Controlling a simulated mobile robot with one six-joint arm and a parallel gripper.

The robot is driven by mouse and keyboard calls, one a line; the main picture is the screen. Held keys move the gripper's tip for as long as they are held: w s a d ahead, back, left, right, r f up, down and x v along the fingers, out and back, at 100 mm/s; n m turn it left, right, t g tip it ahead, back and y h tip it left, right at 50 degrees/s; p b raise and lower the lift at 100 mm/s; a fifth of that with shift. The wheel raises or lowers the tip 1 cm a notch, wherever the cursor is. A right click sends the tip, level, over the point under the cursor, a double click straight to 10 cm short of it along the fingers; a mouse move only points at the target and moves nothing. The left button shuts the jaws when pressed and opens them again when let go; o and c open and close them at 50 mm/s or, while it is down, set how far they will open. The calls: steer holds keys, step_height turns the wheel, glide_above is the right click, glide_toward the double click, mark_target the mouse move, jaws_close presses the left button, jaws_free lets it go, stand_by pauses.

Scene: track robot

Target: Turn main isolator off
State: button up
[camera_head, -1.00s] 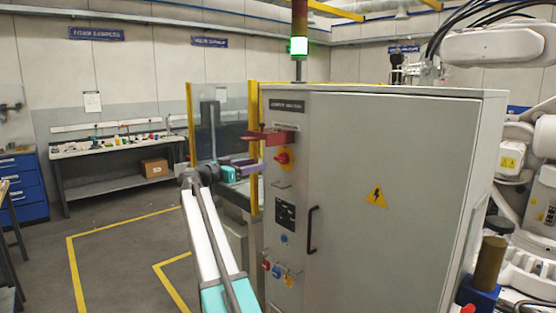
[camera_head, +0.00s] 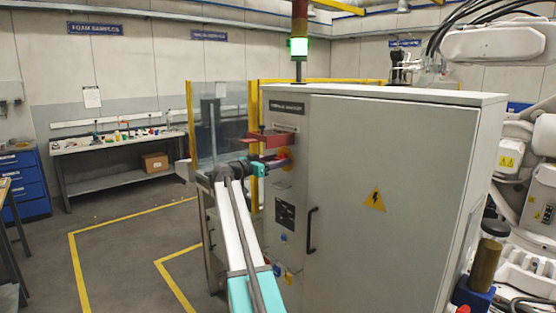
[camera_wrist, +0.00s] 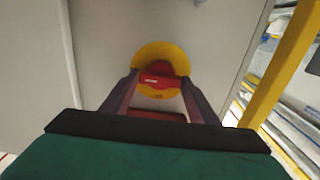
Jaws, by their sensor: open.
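The main isolator is a red handle (camera_wrist: 162,80) on a round yellow plate (camera_wrist: 160,53), on the narrow panel of the grey cabinet (camera_head: 385,190). In the wrist view the handle lies between the tips of my open fingers, with one finger at each side. I cannot tell whether the fingers touch it. In the head view my gripper (camera_head: 279,162) reaches the panel from the left and hides most of the isolator; a little of the yellow plate (camera_head: 287,154) shows.
A red bracket (camera_head: 268,138) sticks out of the panel just above my gripper. A yellow-posted clear guard (camera_head: 221,125) stands behind on the left. The floor at left is open.

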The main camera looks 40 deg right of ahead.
steer(key=shift+d, duration=0.15)
steer(key=shift+c, duration=0.4)
steer(key=c, duration=0.6)
steer(key=shift+c, duration=0.2)
